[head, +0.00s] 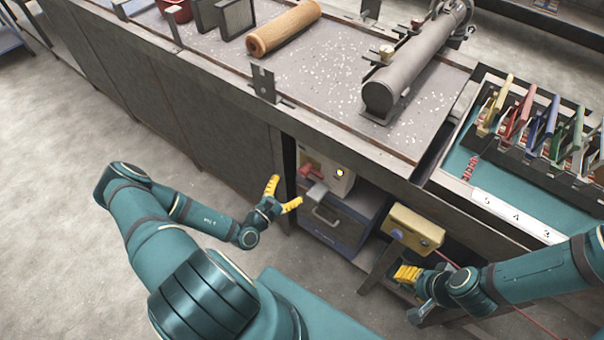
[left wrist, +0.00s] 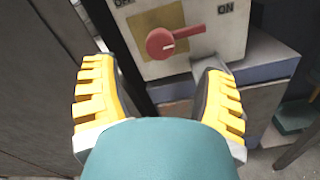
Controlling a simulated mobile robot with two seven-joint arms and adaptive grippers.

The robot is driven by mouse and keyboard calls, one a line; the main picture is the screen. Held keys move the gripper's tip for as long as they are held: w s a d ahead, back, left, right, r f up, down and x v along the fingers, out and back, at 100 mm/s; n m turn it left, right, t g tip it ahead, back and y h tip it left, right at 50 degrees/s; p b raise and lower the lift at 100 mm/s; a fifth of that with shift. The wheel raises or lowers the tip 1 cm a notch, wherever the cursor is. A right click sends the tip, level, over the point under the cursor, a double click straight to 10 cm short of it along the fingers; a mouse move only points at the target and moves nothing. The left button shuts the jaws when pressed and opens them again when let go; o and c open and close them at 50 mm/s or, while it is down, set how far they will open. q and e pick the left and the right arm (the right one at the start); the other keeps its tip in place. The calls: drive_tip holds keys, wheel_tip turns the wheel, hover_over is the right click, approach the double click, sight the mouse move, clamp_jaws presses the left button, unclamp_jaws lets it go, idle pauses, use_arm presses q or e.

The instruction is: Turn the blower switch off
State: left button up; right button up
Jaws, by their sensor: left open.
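The blower switch box (head: 343,186) is pale, with a yellow round spot, and sits under the bench. In the left wrist view its panel (left wrist: 225,42) carries a red rotary switch (left wrist: 160,43). The switch's handle points right, slightly upward, on the ON side; a partly cut-off OFF label is at upper left. My left gripper (head: 285,195) is open and empty, just left of the box. In the left wrist view its two yellow fingers (left wrist: 158,72) are spread below the switch, apart from it. My right gripper (head: 408,273) is low beside a yellow box; its finger gap is unclear.
The box rests on a dark drawer unit (head: 335,222) with a handle. A yellow control box (head: 414,229) hangs to the right, with a red cable near it. The bench (head: 340,110) overhangs above, holding a grey cylinder (head: 400,85) and a tan roll (head: 284,27). Open floor lies left.

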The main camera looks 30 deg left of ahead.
sight(301, 174)
use_arm(q)
drive_tip(key=w, duration=0.5)
drive_tip(key=w+b, duration=0.1)
drive_tip(key=w, duration=0.1)
drive_tip(key=shift+w+d, duration=0.3)
drive_tip(key=shift+d, duration=0.05)
drive_tip(key=c, duration=1.2)
